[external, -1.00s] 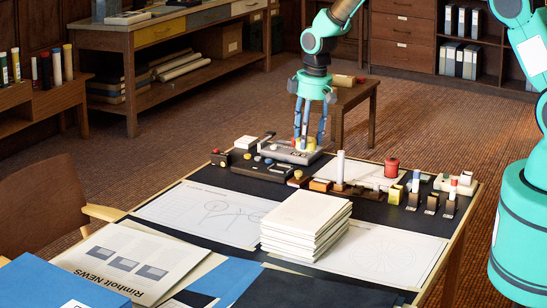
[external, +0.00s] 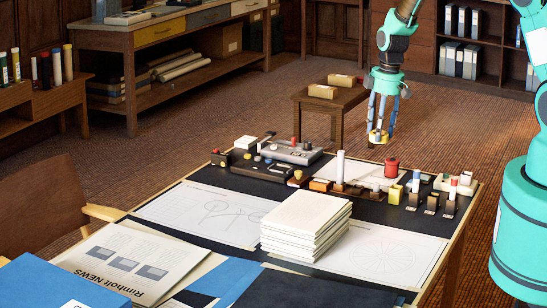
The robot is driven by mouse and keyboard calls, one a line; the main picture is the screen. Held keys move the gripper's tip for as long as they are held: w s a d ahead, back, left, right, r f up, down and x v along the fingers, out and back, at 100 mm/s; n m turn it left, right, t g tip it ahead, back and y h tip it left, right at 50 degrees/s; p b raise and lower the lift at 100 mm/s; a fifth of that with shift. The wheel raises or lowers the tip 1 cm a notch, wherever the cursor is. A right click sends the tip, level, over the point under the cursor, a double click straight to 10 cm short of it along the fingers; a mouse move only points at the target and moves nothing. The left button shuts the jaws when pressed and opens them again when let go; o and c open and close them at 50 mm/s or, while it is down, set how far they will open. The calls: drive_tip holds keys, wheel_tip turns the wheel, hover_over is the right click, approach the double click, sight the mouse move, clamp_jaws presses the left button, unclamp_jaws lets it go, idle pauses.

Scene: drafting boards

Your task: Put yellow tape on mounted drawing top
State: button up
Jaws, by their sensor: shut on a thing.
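Pale drawing sheets lie on the board: one with line work at left (external: 205,212), one with a circular figure at right (external: 395,252), and a smaller sheet (external: 366,172) at the far edge below the gripper. I cannot tell which is the mounted drawing.
A grey device with knobs (external: 290,153), a white upright cylinder (external: 340,167), a red pot (external: 391,168) and small blocks line the far part of the board. A stack of white pads (external: 305,225) stands in front. A stool with boxes (external: 335,98) is behind.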

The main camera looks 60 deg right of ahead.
wheel_tip(320, 180, down, 10)
drive_tip(key=shift+w+f, duration=0.1)
idle(0.4)
hover_over(361, 174)
drive_tip(key=w, duration=0.6)
drive_tip(key=shift+d+f, duration=0.25)
drive_tip(key=shift+f, duration=0.45)
drive_tip(key=shift+f, duration=0.1)
drive_tip(key=shift+f+b, duration=0.3)
drive_tip(key=shift+f, duration=1.35)
drive_tip(key=shift+f, duration=0.15)
